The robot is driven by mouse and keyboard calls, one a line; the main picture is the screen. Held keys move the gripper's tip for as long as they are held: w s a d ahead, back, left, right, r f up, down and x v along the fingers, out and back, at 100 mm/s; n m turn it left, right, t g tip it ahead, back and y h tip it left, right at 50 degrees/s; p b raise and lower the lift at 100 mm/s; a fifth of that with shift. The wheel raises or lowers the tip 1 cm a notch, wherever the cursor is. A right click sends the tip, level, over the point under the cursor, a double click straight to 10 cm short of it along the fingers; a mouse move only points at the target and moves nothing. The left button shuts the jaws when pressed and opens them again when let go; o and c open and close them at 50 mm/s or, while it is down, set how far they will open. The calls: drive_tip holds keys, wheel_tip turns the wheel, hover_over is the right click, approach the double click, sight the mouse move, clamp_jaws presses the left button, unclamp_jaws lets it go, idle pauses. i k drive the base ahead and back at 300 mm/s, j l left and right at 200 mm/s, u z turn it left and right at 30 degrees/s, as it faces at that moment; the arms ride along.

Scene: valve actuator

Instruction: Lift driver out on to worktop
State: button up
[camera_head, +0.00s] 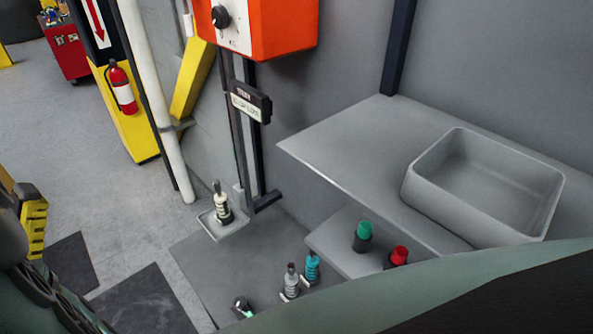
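No driver is labelled, and I cannot tell for certain which tool is the driver. A cream ribbed-handled tool (221,206) stands upright in a small grey holder (226,231) at the left. A grey ribbed tool (291,281) and a teal ribbed tool (312,268) stand side by side lower down. A dark-and-white piece with a green part (242,308) is at the bottom edge. The grey worktop (340,150) is at the right. A yellow ribbed part at the left edge looks like a finger of my gripper (33,222), well apart from the tools; its opening is not clear.
A grey open bin (480,190) stands on the worktop and looks empty. Green (362,236) and red (398,256) capped pieces stand on a lower shelf (335,238). The worktop's left part is clear.

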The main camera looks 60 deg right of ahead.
sight(225, 216)
drive_tip(key=i+j+z, duration=0.1)
drive_tip(key=i+z, duration=0.15)
drive_tip(key=z, duration=0.2)
drive_tip(key=i+j+z, duration=0.2)
drive_tip(key=z, duration=0.3)
drive_tip(key=i+j+z, duration=0.25)
drive_tip(key=z, duration=0.2)
drive_tip(key=i+j+z, duration=0.15)
drive_tip(key=j+z, duration=0.3)
drive_tip(key=i+j+z, duration=0.1)
drive_tip(key=j+z, duration=0.65)
drive_tip(key=z, duration=0.2)
